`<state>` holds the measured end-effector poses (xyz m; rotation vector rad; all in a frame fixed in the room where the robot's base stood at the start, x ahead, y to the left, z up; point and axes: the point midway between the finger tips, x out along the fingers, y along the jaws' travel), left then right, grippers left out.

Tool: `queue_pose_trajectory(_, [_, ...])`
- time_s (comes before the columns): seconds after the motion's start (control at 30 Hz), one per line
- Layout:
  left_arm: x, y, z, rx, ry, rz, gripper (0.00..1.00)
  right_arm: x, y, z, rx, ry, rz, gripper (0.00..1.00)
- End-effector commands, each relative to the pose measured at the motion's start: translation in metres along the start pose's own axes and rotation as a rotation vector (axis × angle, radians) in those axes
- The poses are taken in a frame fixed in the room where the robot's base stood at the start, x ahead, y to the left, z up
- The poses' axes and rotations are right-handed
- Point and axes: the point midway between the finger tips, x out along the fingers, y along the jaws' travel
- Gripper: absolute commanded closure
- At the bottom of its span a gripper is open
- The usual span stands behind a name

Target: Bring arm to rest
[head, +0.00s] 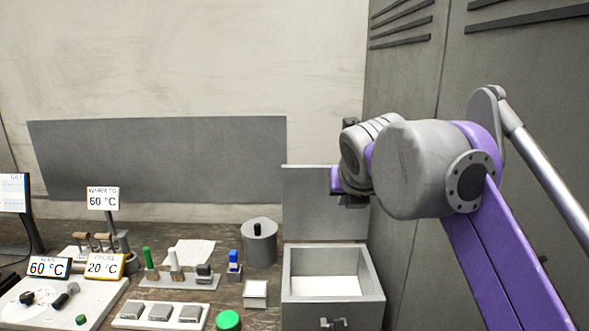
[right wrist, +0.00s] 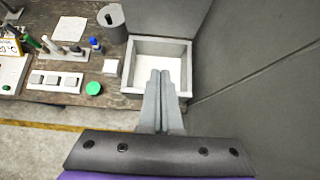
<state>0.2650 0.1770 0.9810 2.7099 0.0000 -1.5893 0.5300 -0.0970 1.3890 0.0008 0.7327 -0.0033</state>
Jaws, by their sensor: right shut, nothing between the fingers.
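My right arm reaches in from the right in the head view, raised in front of the grey cabinet. Its gripper is mostly hidden behind the wrist in that view. In the right wrist view my right gripper (right wrist: 162,75) points down with its two grey fingers together and nothing between them. Its fingertips overlap the open grey box (right wrist: 187,47) in that picture; whether they are above or in front of it I cannot tell. The box (head: 375,283) stands at the table's right end in the head view, with a white bottom inside. My left gripper is not in view.
A tall grey cabinet (head: 420,120) stands at right.

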Motion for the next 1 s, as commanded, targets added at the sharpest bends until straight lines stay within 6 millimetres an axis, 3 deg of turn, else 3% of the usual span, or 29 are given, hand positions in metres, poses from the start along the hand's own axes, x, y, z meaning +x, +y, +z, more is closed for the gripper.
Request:
queue_pose_trajectory(0.27, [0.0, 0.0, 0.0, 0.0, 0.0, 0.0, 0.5, 0.014, -0.016, -0.042, 0.41, 0.042, -0.024, 1.0])
queue_pose_trajectory(0.47, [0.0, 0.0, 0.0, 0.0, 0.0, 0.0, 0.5, 0.027, -0.032, -0.095, 0.84, 0.077, -0.063, 1.0])
queue_pose_trajectory(0.77, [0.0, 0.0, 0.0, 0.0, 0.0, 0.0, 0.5, 0.05, -0.056, -0.209, 1.611, 0.111, -0.167, 1.0])
queue_pose_trajectory(1.0, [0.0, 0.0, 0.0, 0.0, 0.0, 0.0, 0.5, 0.064, -0.07, -0.315, 2.223, 0.104, -0.284, 1.0])
